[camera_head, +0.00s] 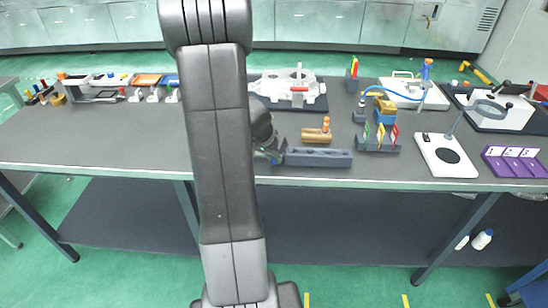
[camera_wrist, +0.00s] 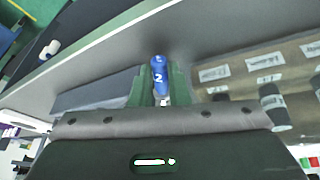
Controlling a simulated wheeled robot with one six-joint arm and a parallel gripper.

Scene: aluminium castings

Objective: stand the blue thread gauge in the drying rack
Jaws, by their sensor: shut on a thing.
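My gripper (camera_wrist: 161,88) is shut on the blue thread gauge (camera_wrist: 159,76), a small rounded blue piece marked "2" that shows between the green fingers. In the head view my gripper (camera_head: 274,153) is mostly hidden behind my arm, near the table's front edge, and the gauge cannot be made out. A long slate-grey block (camera_head: 318,157) lies just right of my gripper. A grey holder with green, yellow and red upright plates (camera_head: 378,143) stands farther right. I cannot tell for certain which of these is the drying rack.
A tan block with an orange piece (camera_head: 316,136) lies behind the slate-grey block. A white casting (camera_head: 288,83) sits farther back. A white stand (camera_head: 445,155) and a purple numbered tray (camera_head: 515,160) are at the right. The table's left front (camera_head: 100,140) is clear.

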